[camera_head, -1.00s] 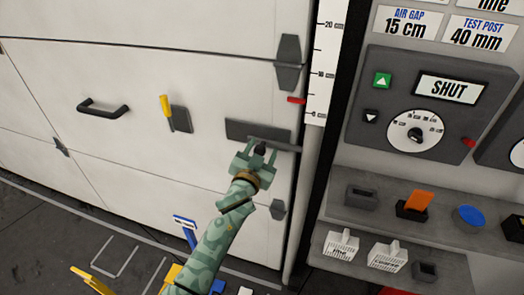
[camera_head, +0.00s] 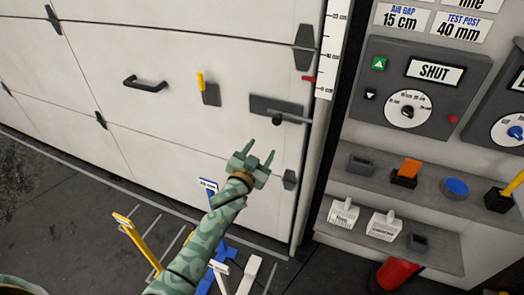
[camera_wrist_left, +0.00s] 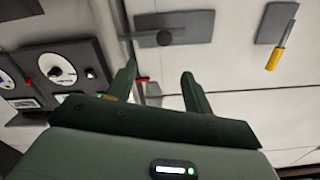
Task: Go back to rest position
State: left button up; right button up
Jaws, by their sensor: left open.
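My left gripper (camera_head: 260,158) is open and empty, its two fingers apart, in front of the white panelled door (camera_head: 150,130). It is below and left of a dark latch plate (camera_head: 262,103) with a round knob and a bar, and apart from it. In the left wrist view the open fingers (camera_wrist_left: 160,85) show with nothing between them, and the latch plate (camera_wrist_left: 148,20) is beyond them. My right gripper is not in view.
A control panel (camera_head: 385,115) reading SHUT and shelves (camera_head: 345,190) with holders stand at the right. A black handle (camera_head: 145,85) and a yellow-handled tool (camera_head: 201,82) are on the door. Yellow (camera_head: 137,240) and blue-white stands are on the floor.

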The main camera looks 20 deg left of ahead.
pick_arm(q)
jog(key=s+a+f+g+y, duration=0.2)
jog(key=s+a+f+g, duration=0.1)
jog(key=s, duration=0.5)
jog(key=s+a+f+g+y, duration=0.2)
jog(key=s+a, duration=0.2)
jog(key=s, duration=0.3)
jog(key=s+a+r+m+g+y, duration=0.1)
jog(key=s+m+g, duration=0.15)
jog(key=s, duration=0.75)
jog(key=s+a+r+m+g+y, duration=0.1)
jog(key=s+g, duration=0.3)
jog(key=s, duration=0.5)
jog(key=s+d+f+n+g+h, duration=0.1)
jog(key=s+d+f+h, duration=0.1)
jog(key=f, duration=1.1)
jog(key=s+d+f+g+h, duration=0.1)
jog(key=s+d+f+g, duration=0.15)
jog(key=f, duration=1.15)
jog(key=s+f+n+g+h, duration=0.1)
jog(key=s+f, duration=0.6)
jog(key=s, duration=0.3)
jog(key=s+f+n+g+h, duration=0.1)
jog(key=s+f+n, duration=0.1)
jog(key=s+f, duration=0.5)
jog(key=s, duration=0.3)
jog(key=shift+f, duration=0.35)
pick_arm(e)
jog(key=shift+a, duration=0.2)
